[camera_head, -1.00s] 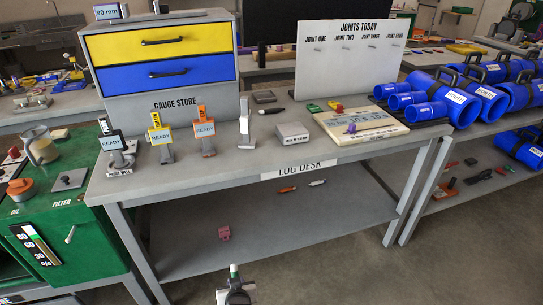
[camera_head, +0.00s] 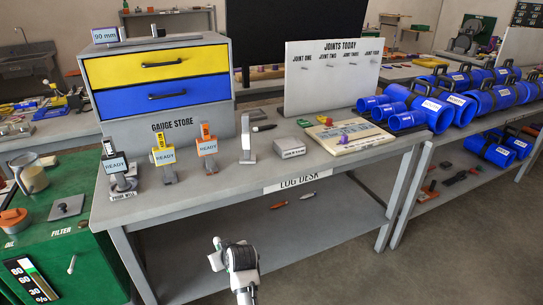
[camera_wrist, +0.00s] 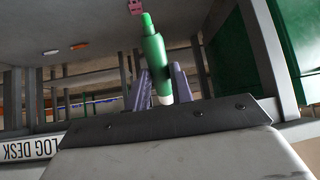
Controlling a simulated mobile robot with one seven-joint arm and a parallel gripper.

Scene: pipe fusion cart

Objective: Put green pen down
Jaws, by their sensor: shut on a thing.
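The green pen (camera_wrist: 154,62) is held between the two fingers of my gripper (camera_wrist: 163,88) in the wrist view. Its lighter green end points away from the gripper, and a white end shows near the palm. In the head view my gripper (camera_head: 217,252) is at the bottom centre, in front of the log desk (camera_head: 240,192); the pen cannot be made out clearly there. The pen appears clear of any surface. The desk's front label is upside down in the wrist view (camera_wrist: 28,150).
The lower shelf (camera_head: 330,225) holds an orange marker (camera_head: 279,205) and a white one (camera_head: 307,196); a pink block (camera_wrist: 137,6) shows in the wrist view. On the desktop stand several gauges, a grey box (camera_head: 289,147) and a board (camera_head: 350,138). The desktop's front strip is clear.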

